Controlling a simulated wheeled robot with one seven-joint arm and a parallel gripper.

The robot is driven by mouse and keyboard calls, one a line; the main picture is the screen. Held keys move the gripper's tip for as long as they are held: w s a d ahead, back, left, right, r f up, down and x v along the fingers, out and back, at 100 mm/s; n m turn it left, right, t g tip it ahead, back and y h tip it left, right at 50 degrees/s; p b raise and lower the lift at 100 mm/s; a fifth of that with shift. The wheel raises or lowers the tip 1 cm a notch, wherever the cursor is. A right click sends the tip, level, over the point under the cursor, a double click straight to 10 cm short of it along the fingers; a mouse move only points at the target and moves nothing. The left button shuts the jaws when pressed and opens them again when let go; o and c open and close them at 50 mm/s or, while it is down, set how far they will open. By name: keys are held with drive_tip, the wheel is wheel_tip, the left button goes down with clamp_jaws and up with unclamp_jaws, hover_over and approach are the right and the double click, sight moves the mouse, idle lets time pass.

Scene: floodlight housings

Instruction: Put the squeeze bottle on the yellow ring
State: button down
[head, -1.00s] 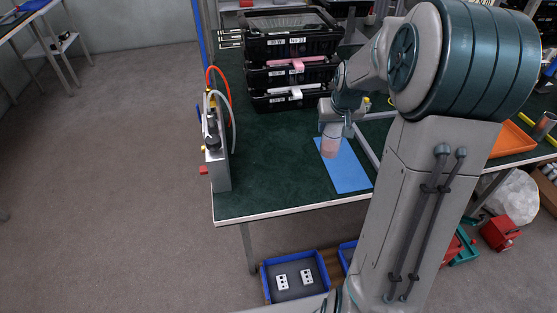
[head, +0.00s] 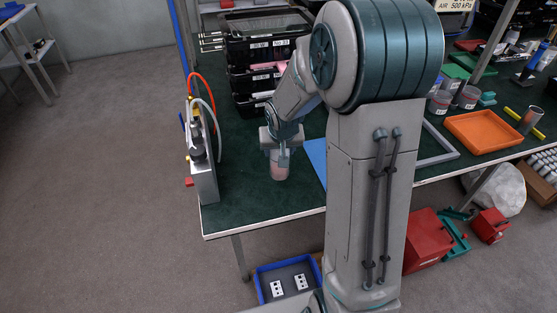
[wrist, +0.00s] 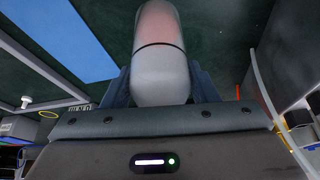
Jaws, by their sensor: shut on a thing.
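My gripper (head: 279,155) points down over the green table and is shut on the squeeze bottle (head: 279,171), a pale pinkish bottle. In the wrist view the bottle (wrist: 160,60) fills the space between the fingers, with a dark line around its body. In the head view it hangs left of the blue mat (head: 316,158); I cannot tell its exact height above the table. A thin yellow ring (wrist: 48,114) shows small at the left of the wrist view. In the head view I cannot make out the ring; my arm covers that part of the table.
A grey unit (head: 203,170) with red and grey hoses stands at the table's left edge. Stacked black crates (head: 252,80) stand behind my gripper. A grey frame (head: 436,150) and an orange tray (head: 482,132) lie to the right. The table's front left area is clear.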

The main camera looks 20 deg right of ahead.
drive_tip(key=shift+a+f, duration=0.15)
drive_tip(key=shift+f, duration=1.9)
drive_tip(key=shift+f, duration=0.15)
drive_tip(key=c, duration=0.6)
unclamp_jaws()
drive_tip(key=shift+o, duration=0.2)
